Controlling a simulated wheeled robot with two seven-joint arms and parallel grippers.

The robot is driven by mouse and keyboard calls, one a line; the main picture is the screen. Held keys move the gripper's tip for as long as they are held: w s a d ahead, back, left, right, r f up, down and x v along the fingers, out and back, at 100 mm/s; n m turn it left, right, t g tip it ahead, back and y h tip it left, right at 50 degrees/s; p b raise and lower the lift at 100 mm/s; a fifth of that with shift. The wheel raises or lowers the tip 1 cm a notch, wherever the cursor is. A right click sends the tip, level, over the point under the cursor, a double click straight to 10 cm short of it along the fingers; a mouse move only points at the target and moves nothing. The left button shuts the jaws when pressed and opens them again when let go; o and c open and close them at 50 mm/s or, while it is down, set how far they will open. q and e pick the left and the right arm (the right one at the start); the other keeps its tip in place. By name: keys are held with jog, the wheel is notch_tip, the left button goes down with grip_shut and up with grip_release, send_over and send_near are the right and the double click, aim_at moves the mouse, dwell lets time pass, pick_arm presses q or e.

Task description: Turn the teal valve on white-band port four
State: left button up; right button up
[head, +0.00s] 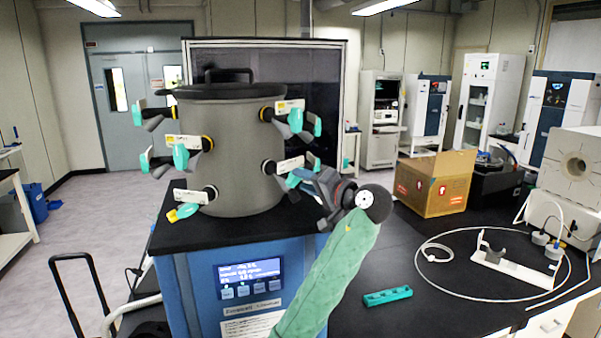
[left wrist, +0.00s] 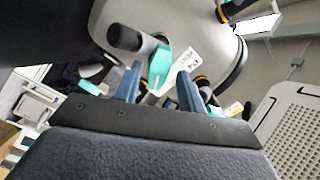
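The grey drum (head: 238,150) of the freeze dryer carries several ports with teal valves and pale tags. My left gripper (head: 303,177) is at the lower right port (head: 268,168), beside its tag (head: 291,164). A teal valve (head: 293,181) shows at its fingertips. In the left wrist view my left gripper (left wrist: 160,88) is open, with a finger on either side of a teal valve (left wrist: 160,62). I cannot tell whether either finger touches it. A white tag (left wrist: 188,60) is beside this valve. The tag writing is unreadable. My right gripper is in neither view.
Other valves stick out from the drum, such as the upper right one (head: 296,121) and the middle left one (head: 181,156). One lower left valve has a yellow part (head: 172,215). A cardboard box (head: 436,183) and a teal rack (head: 387,296) are on the black bench.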

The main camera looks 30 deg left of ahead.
pick_arm(q)
jog(key=shift+w+a+p, duration=0.2)
jog(key=shift+a+p, duration=0.15)
jog(key=shift+a, duration=0.6)
grip_shut()
jog(key=shift+f, duration=0.1)
